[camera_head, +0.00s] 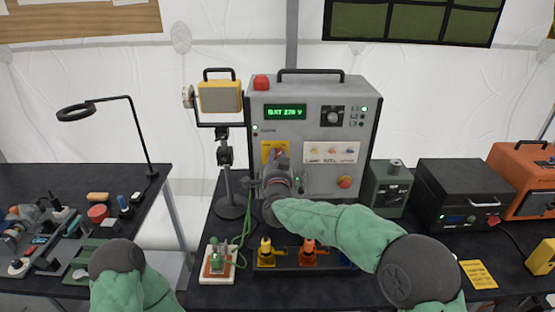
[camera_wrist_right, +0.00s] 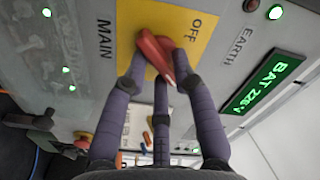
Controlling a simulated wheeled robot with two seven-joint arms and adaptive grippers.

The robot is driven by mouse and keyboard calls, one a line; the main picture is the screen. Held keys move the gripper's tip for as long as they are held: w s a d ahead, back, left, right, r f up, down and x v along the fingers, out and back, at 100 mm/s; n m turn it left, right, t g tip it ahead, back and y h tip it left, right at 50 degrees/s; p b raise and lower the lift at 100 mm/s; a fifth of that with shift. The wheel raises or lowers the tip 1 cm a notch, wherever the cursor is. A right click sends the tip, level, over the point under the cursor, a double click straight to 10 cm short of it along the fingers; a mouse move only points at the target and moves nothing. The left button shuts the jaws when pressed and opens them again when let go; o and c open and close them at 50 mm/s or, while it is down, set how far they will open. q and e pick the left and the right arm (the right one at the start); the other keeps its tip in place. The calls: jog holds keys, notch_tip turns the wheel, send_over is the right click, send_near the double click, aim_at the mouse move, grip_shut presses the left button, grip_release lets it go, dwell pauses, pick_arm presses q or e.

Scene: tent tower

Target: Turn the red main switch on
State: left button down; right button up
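The red main switch (camera_wrist_right: 153,55) is a red handle on a yellow plate (camera_wrist_right: 190,22) marked OFF, beside the label MAIN on the grey control box (camera_head: 325,90). In the wrist view my right gripper (camera_wrist_right: 158,66) has its fingers converging on the handle from both sides, tips at it. In the head view my right gripper (camera_head: 276,172) covers most of the switch, and part of the yellow plate (camera_head: 268,148) shows above it. The handle sits at a slant on the plate. My left arm shows at the lower left, but its gripper is out of frame.
The box display (camera_head: 286,112) reads BAT 226 V or similar. A red-yellow button (camera_head: 345,182) sits right of the gripper. A work lamp (camera_head: 220,97) stands left of the box. Yellow (camera_head: 266,252) and orange (camera_head: 308,252) connectors stand below the arm, and a dark box (camera_head: 466,195) stands to the right.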

jog(key=shift+o, duration=0.2)
jog(key=shift+s, duration=0.15)
jog(key=s, duration=1.1)
jog(key=shift+s, duration=0.35)
